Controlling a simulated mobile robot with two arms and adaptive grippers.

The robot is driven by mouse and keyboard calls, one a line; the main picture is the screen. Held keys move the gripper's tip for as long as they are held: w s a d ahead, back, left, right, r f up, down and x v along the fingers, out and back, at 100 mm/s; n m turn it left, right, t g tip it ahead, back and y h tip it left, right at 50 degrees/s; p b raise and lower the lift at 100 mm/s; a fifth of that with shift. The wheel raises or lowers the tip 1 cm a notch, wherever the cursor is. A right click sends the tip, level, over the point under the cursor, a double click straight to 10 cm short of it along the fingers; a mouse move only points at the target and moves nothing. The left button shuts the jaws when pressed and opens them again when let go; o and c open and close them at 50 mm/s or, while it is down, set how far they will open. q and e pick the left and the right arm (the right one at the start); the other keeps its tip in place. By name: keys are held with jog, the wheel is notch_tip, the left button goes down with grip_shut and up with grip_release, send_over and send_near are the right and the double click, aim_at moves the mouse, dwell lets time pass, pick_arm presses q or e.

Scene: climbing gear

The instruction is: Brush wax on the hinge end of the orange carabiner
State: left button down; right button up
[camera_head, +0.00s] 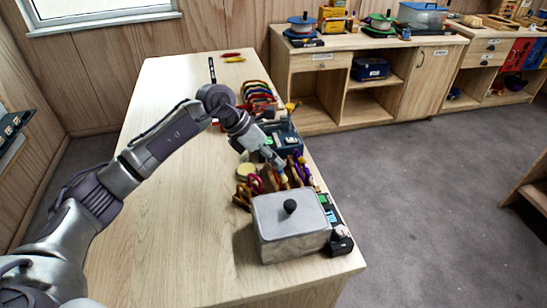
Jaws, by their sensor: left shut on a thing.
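My left gripper (276,163) reaches over the right edge of the wooden table, pointing down and to the right. It is shut on a small, mostly hidden thing with a pale yellowish tip, perhaps the brush. Just under and around it is a cluster of coloured carabiners (243,193), with red, orange, brown and purple pieces. I cannot single out the orange carabiner or its hinge end at this size. A round pale tin (246,171), which may hold wax, stands left of the gripper. My right gripper is not in view.
A grey lidded metal box (289,226) with a black knob stands close in front of the gripper. A row of coloured carabiners (258,93) lies further back, with a dark case (284,136) nearer. The table's left and middle (175,215) are clear.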

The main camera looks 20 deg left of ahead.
pick_arm(q)
jog(key=shift+r+p, duration=1.4)
jog(key=shift+r, duration=1.55)
jog(key=shift+r, duration=0.1)
jog(key=shift+r+p, duration=0.95)
jog(key=shift+r, duration=0.55)
jog(key=shift+f, duration=0.15)
